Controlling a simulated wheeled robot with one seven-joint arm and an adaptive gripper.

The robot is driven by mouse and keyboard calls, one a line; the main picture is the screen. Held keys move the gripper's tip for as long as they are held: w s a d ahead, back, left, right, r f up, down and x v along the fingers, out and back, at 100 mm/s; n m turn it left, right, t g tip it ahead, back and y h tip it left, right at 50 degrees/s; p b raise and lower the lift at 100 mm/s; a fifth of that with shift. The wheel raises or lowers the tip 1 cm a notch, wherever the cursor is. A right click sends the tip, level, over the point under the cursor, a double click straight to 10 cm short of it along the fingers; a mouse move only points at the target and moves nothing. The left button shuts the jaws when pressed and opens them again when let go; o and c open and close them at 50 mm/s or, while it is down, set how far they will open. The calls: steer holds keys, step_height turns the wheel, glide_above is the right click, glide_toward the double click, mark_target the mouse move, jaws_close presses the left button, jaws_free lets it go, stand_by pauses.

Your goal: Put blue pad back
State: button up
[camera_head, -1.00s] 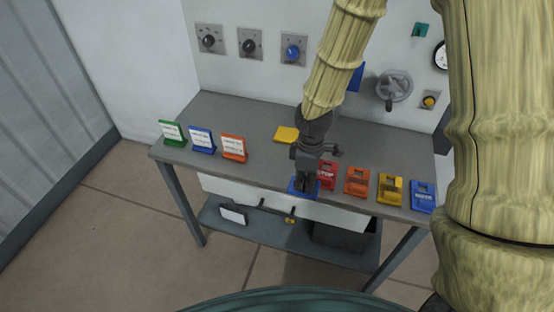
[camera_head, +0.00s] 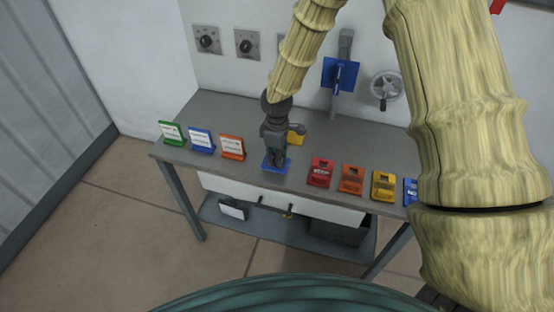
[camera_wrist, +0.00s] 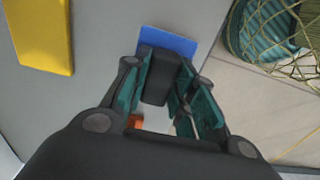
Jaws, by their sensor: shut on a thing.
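The blue pad (camera_head: 274,168) is a flat blue plate under my gripper (camera_head: 275,160), near the front of the table, left of the red holder. My gripper is shut on the pad's dark upright part. In the wrist view the blue pad (camera_wrist: 172,42) shows beyond the fingers of my gripper (camera_wrist: 165,85), with the dark block between them. Whether the pad touches the table cannot be told. The yellow pad (camera_head: 297,136) lies behind my gripper, partly hidden by it; it also shows at the upper left of the wrist view (camera_wrist: 42,32).
On the grey table (camera_head: 225,110), green, blue and orange sign stands (camera_head: 232,147) are at left. Red (camera_head: 320,172), orange, yellow and blue holders are at right. A blue wall panel (camera_head: 341,74) and a valve wheel (camera_head: 387,87) are behind. The table's back left is clear.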

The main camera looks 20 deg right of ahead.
steer(key=shift+f+p, duration=0.45)
steer(key=shift+f, duration=0.85)
steer(key=o, duration=0.9)
steer(key=shift+r, duration=0.1)
steer(key=shift+r+b, duration=1.65)
steer(key=shift+r, duration=4.25)
